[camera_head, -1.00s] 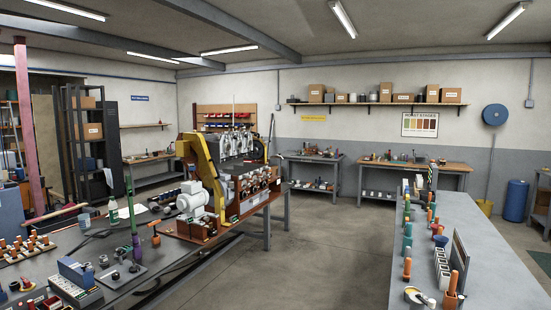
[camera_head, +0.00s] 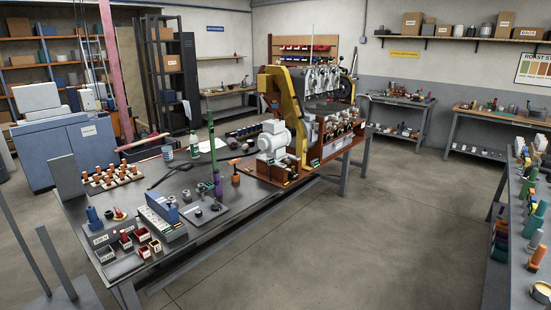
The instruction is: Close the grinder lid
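I cannot pick out the grinder or its lid for certain; the small tools on the left bench (camera_head: 262,225) are too small to tell apart. A large machine with a yellow guard (camera_head: 292,112) and a pale motor (camera_head: 272,138) stands at the far end of that bench. My gripper is not in view, and nothing in view is held.
A blue cabinet (camera_head: 75,150) stands behind the left bench. Grey posts (camera_head: 58,262) rise at the lower left. Another bench with coloured handles (camera_head: 515,275) runs along the right edge. The floor (camera_head: 370,240) between the benches is clear.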

